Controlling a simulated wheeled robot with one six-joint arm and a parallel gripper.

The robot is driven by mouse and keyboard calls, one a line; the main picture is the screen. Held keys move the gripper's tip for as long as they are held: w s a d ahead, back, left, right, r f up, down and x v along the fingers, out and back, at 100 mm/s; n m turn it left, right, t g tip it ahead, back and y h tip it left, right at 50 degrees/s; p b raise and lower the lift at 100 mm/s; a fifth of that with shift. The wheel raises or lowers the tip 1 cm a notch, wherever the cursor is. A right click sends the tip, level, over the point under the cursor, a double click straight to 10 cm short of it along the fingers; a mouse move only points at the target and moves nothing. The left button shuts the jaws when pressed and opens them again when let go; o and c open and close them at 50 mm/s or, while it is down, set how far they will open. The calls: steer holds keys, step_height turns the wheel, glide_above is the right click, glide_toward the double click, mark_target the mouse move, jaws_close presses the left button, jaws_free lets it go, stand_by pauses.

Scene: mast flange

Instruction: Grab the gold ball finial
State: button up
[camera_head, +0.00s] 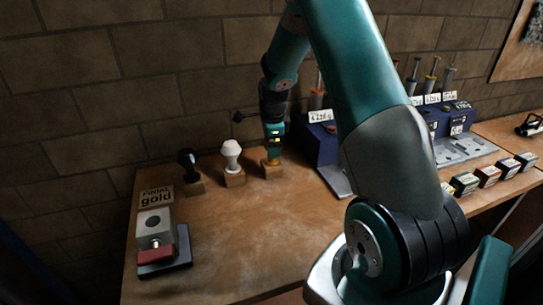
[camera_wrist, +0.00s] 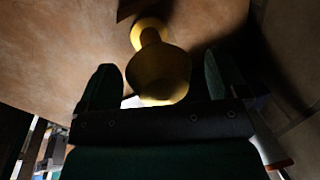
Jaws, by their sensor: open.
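The gold ball finial (camera_wrist: 160,75) fills the middle of the wrist view, with a narrower neck and a round gold part beyond it. My gripper (camera_wrist: 158,88) is open, with one dark finger on each side of the finial. Gaps show between the fingers and the gold, so I see no grip. In the head view my gripper (camera_head: 273,146) points down over the rightmost wooden block (camera_head: 273,171), and only a little of the gold finial (camera_head: 272,160) shows below it. A sign reading "FINIAL gold" (camera_head: 156,196) stands at the left of the bench.
A white finial (camera_head: 232,154) and a black finial (camera_head: 187,163) stand on wooden blocks left of my gripper. A grey block fixture with a red part (camera_head: 156,235) sits front left. A blue stand (camera_head: 322,145) is close on the right. The bench's middle (camera_head: 240,225) is clear.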

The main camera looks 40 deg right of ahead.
steer(key=shift+f, duration=0.3)
steer(key=c, duration=1.2)
steer(key=shift+c, duration=0.6)
steer(key=shift+r, duration=0.15)
